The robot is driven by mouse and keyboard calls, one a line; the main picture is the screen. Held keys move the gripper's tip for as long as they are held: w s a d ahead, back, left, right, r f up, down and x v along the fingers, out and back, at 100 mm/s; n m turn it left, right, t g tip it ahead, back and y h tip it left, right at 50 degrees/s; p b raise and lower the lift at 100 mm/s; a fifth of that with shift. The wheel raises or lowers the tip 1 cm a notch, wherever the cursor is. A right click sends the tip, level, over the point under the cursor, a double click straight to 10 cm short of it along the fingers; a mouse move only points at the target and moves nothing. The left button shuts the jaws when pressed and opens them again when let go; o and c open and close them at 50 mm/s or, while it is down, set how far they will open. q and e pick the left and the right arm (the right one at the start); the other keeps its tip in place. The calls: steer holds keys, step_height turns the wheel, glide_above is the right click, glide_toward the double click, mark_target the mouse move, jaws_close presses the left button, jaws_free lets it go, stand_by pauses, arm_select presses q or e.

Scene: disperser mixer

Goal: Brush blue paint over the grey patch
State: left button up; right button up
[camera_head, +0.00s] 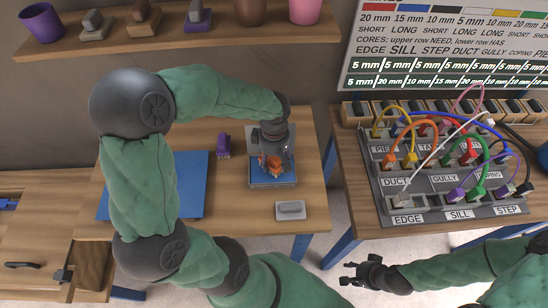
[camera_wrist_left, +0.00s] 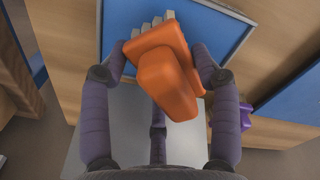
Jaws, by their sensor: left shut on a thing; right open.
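My left gripper (camera_head: 272,145) is shut on an orange brush (camera_head: 272,163). In the left wrist view the gripper's fingers (camera_wrist_left: 165,65) close around the orange block (camera_wrist_left: 168,80), and several grey bristle-like tips show at its far end. The brush is over a blue panel with a pale rim (camera_head: 288,183), also in the wrist view (camera_wrist_left: 215,25). Whether the tips touch it I cannot tell. A grey surface (camera_head: 254,133) adjoins the blue panel, partly hidden by my gripper; it also shows in the wrist view (camera_wrist_left: 125,125). My right gripper (camera_head: 368,272) is open and empty, low between the tables.
A purple object (camera_head: 223,145) and a larger blue sheet (camera_head: 188,175) lie left of the panel. A grey block on a pale base (camera_head: 290,209) sits at the front right. A cable-filled socket board (camera_head: 440,165) stands on the right table. Pots and blocks line the shelf (camera_head: 150,42).

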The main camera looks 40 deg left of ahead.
arm_select(q)
steer(key=shift+s+f+b, duration=0.1)
steer(key=shift+f+b, duration=0.45)
steer(key=shift+f, duration=0.05)
stand_by(1.7)
steer(key=shift+r+p, duration=2.5)
steer(key=shift+r, duration=1.1)
